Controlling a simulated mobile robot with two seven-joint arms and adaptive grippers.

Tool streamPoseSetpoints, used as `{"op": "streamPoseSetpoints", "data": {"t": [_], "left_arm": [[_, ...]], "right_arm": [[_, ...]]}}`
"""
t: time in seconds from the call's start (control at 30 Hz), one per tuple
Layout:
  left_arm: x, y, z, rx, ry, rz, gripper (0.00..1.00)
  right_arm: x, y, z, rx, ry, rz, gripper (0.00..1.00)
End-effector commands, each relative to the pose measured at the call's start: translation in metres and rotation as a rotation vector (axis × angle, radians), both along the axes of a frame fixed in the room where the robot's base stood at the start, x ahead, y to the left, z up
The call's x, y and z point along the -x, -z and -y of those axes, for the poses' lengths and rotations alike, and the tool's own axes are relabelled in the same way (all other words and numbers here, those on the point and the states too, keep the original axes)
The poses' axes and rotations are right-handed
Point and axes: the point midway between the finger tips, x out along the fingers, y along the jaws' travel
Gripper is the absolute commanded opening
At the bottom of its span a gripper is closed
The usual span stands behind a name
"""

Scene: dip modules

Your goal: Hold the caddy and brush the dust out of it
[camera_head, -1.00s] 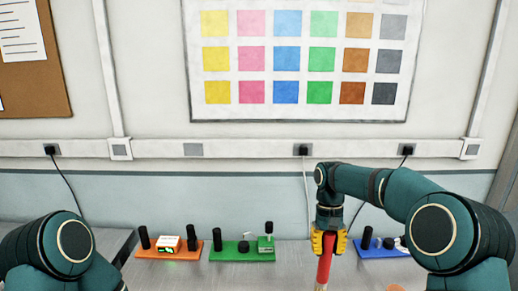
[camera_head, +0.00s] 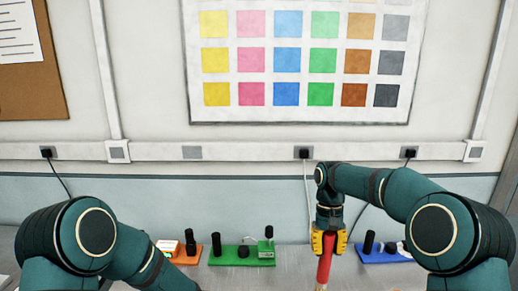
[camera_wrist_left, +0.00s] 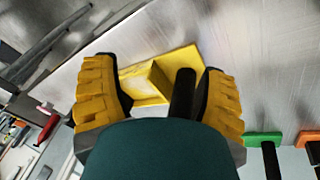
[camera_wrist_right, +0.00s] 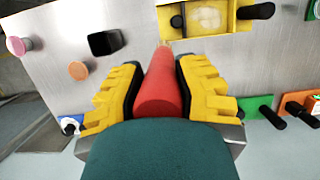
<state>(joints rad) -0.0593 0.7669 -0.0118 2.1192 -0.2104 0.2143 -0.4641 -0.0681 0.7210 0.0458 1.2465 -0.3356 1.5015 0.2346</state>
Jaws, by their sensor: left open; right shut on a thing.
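The yellow caddy (camera_wrist_left: 198,61) shows in the left wrist view, with its black handle (camera_wrist_left: 183,92) between the fingers of my left gripper (camera_wrist_left: 162,78). These fingers are open and stand apart from the handle. In the right wrist view the caddy (camera_wrist_right: 238,28) lies at the top, with pale patches, perhaps dust, in a compartment. My right gripper (camera_head: 328,243) is shut on the red brush handle (camera_head: 323,268), tip down. The brush (camera_wrist_right: 160,90) points toward the caddy in the right wrist view; its pale tip is close to the caddy's edge, contact unclear. The head view does not show the caddy.
A green board (camera_head: 228,257), an orange board (camera_head: 186,259) and a blue board (camera_head: 380,257) with parts line the table's back. A black block (camera_wrist_right: 106,42), a pink peg (camera_wrist_right: 20,46) and an orange peg (camera_wrist_right: 77,70) stand beside the brush. Bare grey table lies between.

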Motion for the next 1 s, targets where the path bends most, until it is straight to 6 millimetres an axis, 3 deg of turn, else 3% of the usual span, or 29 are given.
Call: {"op": "streamPoseSetpoints", "data": {"t": [0.03,0.2,0.5,0.67,1.0], "left_arm": [[-0.017,-0.012,0.004,-0.031,0.104,0.028,0.72],[-0.056,-0.056,0.010,-0.153,0.453,0.076,0.72],[-0.083,-0.108,0.022,-0.287,0.818,0.086,0.72],[-0.085,-0.110,0.022,-0.304,0.860,0.082,0.72],[-0.085,-0.071,0.022,-0.302,0.859,0.080,0.72]], "right_arm": [[0.000,0.001,0.000,0.000,0.000,0.000,0.00],[0.000,0.002,0.000,0.000,0.000,0.000,0.00],[0.000,0.002,0.000,0.000,0.000,0.000,0.00],[0.000,0.002,0.000,0.000,0.000,0.000,0.00],[0.000,0.002,0.000,0.000,0.000,0.000,0.00]]}}
